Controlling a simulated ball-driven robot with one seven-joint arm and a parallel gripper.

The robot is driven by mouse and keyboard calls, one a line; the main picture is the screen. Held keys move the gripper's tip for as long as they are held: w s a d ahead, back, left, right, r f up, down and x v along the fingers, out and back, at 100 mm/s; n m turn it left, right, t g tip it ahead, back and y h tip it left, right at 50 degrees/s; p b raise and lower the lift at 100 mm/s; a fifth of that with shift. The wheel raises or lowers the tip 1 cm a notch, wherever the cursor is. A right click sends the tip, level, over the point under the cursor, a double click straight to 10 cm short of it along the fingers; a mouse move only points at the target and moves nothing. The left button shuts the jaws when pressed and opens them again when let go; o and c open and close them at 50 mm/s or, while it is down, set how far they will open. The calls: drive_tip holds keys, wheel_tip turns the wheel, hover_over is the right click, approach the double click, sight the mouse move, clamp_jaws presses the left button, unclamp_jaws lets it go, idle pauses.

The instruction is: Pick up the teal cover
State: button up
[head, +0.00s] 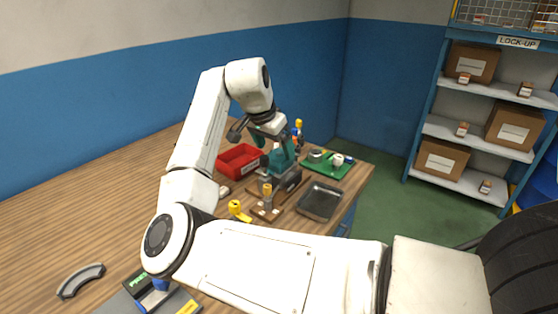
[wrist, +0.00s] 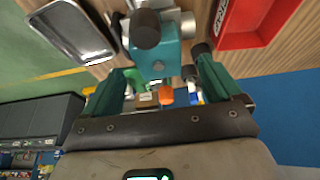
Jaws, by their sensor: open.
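A teal block-like piece (head: 283,160) with dark grey parts stands on the workbench beside the red bin. I take it for the teal cover, though I cannot tell whether it is separate from the dark grey base under it. In the wrist view the teal piece (wrist: 156,58) shows ahead, with a dark round knob in front of it. My gripper (head: 268,130) is above it in the head view, and its teal fingers (wrist: 165,68) are spread to either side of it. The gripper is open and holds nothing. Contact cannot be told.
A red bin (head: 238,158) stands left of the teal piece, a grey metal tray (head: 318,202) to its right. A green board (head: 330,164) with small parts lies behind. A yellow item (head: 239,211) and a wooden peg block (head: 267,207) are in front. The left bench is mostly clear.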

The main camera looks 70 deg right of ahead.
sight(279, 155)
drive_tip(key=shift+s+x, duration=0.2)
drive_tip(key=shift+x, duration=2.1)
drive_tip(key=shift+d, duration=0.1)
drive_tip(key=shift+r, duration=0.1)
drive_tip(key=c, duration=1.1)
drive_tip(key=shift+r, duration=0.1)
drive_tip(key=shift+r, duration=0.55)
drive_tip(key=shift+s+a+r+p, duration=0.1)
drive_tip(key=shift+s+a+r, duration=0.4)
drive_tip(key=shift+s+r, duration=1.6)
drive_tip(key=shift+s+a+r+p, duration=0.1)
drive_tip(key=shift+s+a+r, duration=0.4)
drive_tip(key=shift+s+r, duration=1.65)
drive_tip(key=shift+s+a+r+p, duration=0.1)
drive_tip(key=shift+s+a+r, duration=0.35)
drive_tip(key=shift+s+r, duration=1.65)
drive_tip(key=shift+s+f, duration=0.5)
